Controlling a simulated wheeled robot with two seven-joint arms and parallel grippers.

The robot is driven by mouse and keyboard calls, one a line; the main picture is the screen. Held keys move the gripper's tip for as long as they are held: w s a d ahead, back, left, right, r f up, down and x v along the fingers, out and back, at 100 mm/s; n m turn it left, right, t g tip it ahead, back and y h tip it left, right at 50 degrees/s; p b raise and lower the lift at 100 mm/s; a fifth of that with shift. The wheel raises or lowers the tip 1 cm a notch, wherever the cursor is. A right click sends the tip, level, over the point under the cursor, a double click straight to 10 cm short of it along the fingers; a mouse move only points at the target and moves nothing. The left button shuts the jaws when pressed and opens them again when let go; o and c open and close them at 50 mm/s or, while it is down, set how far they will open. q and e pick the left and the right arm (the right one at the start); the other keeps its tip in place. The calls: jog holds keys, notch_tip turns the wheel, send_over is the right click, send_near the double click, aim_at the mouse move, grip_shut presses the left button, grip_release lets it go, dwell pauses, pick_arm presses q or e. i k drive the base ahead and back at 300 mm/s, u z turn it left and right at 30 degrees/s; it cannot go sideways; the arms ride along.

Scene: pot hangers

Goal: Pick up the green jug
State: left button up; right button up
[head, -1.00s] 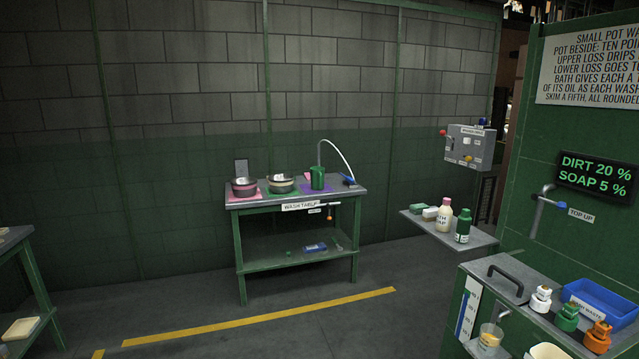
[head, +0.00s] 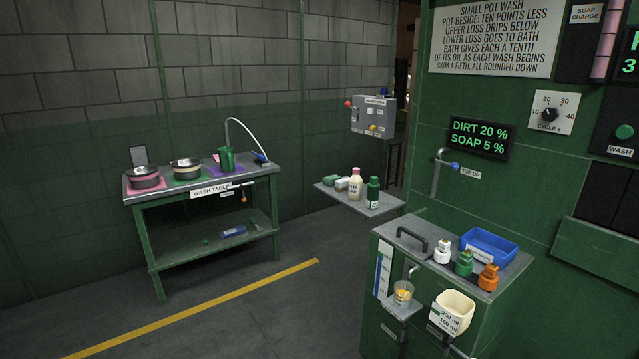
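Two green vessels could be the green jug, and I cannot tell which one is meant. A small green container (head: 464,263) stands upright on the green machine's counter, between a white one (head: 443,250) and an orange one (head: 488,278). A taller green vessel (head: 227,160) stands on a purple mat (head: 223,169) at the right part of the wash table (head: 203,183). Neither of my grippers shows in the head view.
A grey shelf (head: 385,208) carries a cream bottle (head: 355,186) and a dark green bottle (head: 373,192). A blue tray (head: 487,244) and a black handle (head: 412,239) are on the counter. A cream tub (head: 453,309) hangs at its front. Floor is clear between wash table and machine.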

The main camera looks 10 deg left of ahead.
aim_at(226, 154)
jog(key=u, duration=0.6)
jog(key=i, duration=4)
jog(key=z, duration=0.3)
